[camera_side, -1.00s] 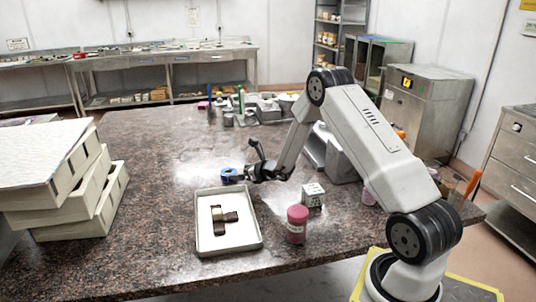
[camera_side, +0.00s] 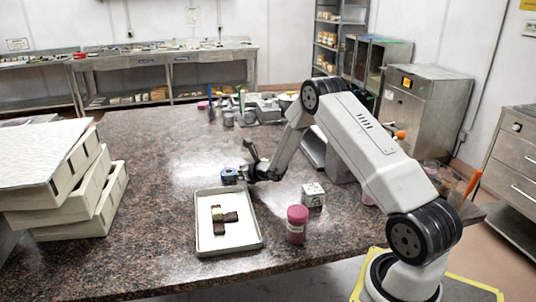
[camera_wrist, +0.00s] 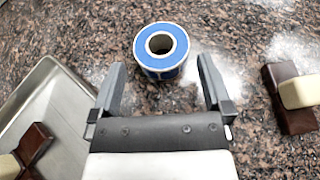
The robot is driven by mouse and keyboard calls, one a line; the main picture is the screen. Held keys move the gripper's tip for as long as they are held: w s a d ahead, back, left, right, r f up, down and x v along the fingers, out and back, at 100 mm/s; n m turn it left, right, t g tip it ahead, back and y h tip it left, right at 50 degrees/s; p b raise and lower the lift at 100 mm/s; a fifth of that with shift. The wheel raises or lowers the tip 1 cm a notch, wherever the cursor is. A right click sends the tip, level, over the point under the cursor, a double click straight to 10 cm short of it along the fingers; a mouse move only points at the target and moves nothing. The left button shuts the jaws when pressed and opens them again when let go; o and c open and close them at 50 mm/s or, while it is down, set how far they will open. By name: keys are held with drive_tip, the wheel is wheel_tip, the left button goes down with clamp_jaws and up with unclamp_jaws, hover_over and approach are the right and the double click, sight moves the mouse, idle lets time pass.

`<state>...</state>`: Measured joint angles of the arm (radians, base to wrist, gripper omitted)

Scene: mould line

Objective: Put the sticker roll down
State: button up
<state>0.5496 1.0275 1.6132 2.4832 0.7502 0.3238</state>
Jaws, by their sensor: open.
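The sticker roll (camera_wrist: 161,50), blue with a white core, sits upright on the speckled stone worktop, its hole facing up. In the side view the roll (camera_side: 229,174) is just beyond the back edge of the tray. My gripper (camera_wrist: 161,66) is open, its two fingers apart. In the wrist view the roll lies ahead of the fingers, centred between them, with speckled worktop showing around it. In the side view my gripper (camera_side: 244,175) is low, close to the right of the roll; the fingertips are too small to judge contact.
A shallow metal tray (camera_side: 258,247) holds dark brown blocks with a cream piece (camera_side: 218,214). A pink jar (camera_side: 297,226) and a white cube (camera_side: 313,195) stand to its right. A brown block (camera_wrist: 284,78) with a cream piece lies right of my gripper. Stacked boxes (camera_side: 75,220) stand left.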

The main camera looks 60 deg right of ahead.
sight(224, 169)
drive_tip(key=shift+x, duration=2.5)
drive_tip(key=shift+s+f, duration=0.1)
drive_tip(key=c, duration=1.1)
drive_tip(key=shift+r, duration=0.8)
drive_tip(key=s+a+r, duration=0.1)
drive_tip(key=s+r, duration=0.2)
drive_tip(key=s, duration=0.1)
drive_tip(key=s+a+r, duration=0.2)
drive_tip(key=s+r, duration=0.2)
drive_tip(key=s+a+r, duration=0.1)
drive_tip(key=s+r, duration=0.3)
drive_tip(key=s, duration=0.1)
drive_tip(key=shift+a+r, duration=0.2)
drive_tip(key=shift+a, duration=0.2)
